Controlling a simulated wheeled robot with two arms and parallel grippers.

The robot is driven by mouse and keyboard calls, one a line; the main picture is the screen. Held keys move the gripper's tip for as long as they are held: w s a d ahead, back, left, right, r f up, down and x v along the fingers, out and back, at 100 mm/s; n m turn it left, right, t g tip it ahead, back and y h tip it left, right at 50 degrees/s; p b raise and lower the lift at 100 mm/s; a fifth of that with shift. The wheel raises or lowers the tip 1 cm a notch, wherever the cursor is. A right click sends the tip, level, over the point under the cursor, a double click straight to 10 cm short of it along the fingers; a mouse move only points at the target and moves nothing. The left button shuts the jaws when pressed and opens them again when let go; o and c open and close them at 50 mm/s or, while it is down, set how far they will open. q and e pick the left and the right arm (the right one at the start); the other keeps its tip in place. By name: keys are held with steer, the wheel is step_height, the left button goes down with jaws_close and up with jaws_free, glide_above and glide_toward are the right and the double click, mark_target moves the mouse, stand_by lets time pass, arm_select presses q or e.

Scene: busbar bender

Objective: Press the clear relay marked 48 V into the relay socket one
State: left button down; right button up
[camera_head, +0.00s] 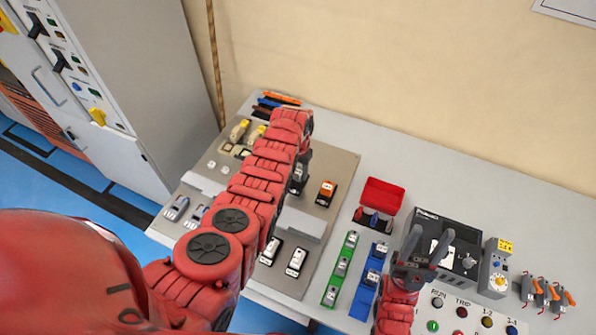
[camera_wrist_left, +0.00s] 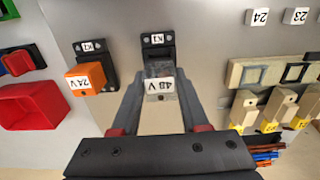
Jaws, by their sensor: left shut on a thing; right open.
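The clear relay marked 48 V (camera_wrist_left: 160,85) is between the fingers of my left gripper (camera_wrist_left: 160,100), which is shut on it. Directly beyond it, in line with it, is a black socket (camera_wrist_left: 157,40) with a label that looks like K1. The relay overlaps the lower part of this socket in the picture; I cannot tell how deep it sits. In the head view my left gripper (camera_head: 301,172) is mostly hidden behind my red arm, above the grey panel. My right gripper (camera_head: 428,246) is open and empty, over the right part of the table.
An orange relay (camera_wrist_left: 86,77) sits in the neighbouring black socket; it also shows in the head view (camera_head: 327,190). A red bin (camera_head: 383,194), green and blue terminal strips (camera_head: 341,268) and a black device (camera_head: 458,235) stand right of the panel. Yellow-tagged parts (camera_wrist_left: 277,108) are on the wrist view's right.

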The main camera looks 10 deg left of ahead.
mark_target(298, 170)
arm_select(q)
steer(key=shift+s+f+b, duration=0.1)
steer(key=shift+f+b, duration=0.95)
steer(key=shift+f, duration=0.2)
steer(key=shift+c, duration=1.7)
jaws_free()
steer(key=shift+r, duration=0.15)
steer(key=shift+r, duration=0.4)
steer(key=r+b, duration=0.1)
steer(key=r, duration=0.2)
steer(key=r+b, duration=0.2)
steer(key=r, duration=0.2)
steer(key=shift+w+r, duration=0.2)
steer(key=shift+r, duration=0.1)
step_height(298, 170, up, 9)
steer(key=p, duration=0.6)
steer(key=shift+p, duration=0.3)
steer(key=shift+s+f, duration=0.15)
